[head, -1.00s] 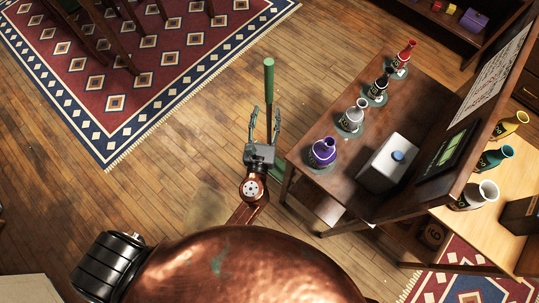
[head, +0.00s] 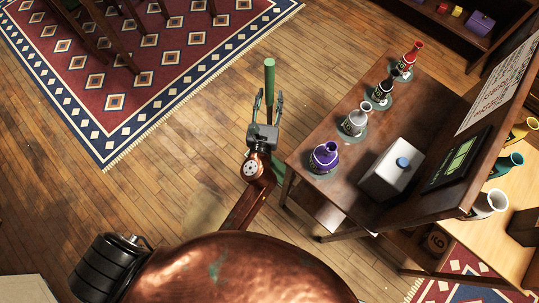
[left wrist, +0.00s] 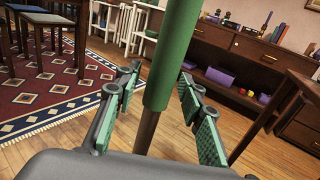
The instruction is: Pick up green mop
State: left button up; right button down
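The green mop stands with its green handle grip (head: 270,75) rising past my left gripper (head: 266,112) in the head view, left of the brown table. In the left wrist view the green grip (left wrist: 175,50) and the darker shaft below it run between the fingers. My left gripper (left wrist: 160,105) is open, with green-padded fingers on both sides of the shaft and visible gaps to it. The mop's lower end is hidden behind the gripper and arm. My right gripper is not in view.
A brown table (head: 330,135) stands close on the right, bearing purple (head: 325,157), white, black and red vases and a white box (head: 390,180). A patterned rug (head: 115,105) lies at upper left. The wooden floor between is clear.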

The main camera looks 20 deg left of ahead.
pick_arm(q)
grip_shut()
jog(key=shift+r, duration=0.15)
dwell(0.4)
